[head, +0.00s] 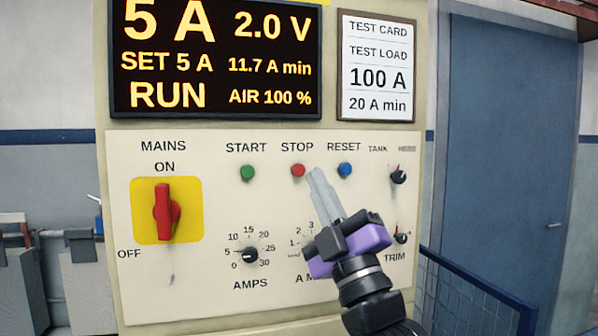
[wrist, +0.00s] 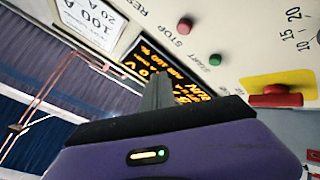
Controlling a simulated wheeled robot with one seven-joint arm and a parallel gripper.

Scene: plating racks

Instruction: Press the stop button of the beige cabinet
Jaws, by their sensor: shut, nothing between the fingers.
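The beige cabinet (head: 205,285) fills the middle of the head view. Its red stop button (head: 298,170) sits under the word STOP, between the green start button (head: 247,172) and the blue reset button (head: 345,169). My gripper (head: 316,176) is shut and empty, its fingertips just right of the stop button in the head view. Whether they touch the panel cannot be told there. In the wrist view the stop button (wrist: 184,26) is in plain sight, beyond and right of my gripper's tips (wrist: 160,78), with a visible gap in the picture.
The display (head: 215,60) reads RUN, 5 A and 2.0 V. A red mains switch (head: 166,212) on yellow stands left, pointing to ON. Black knobs (head: 250,254) lie below the buttons. A blue railing (head: 480,295) and blue door (head: 505,150) are at right.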

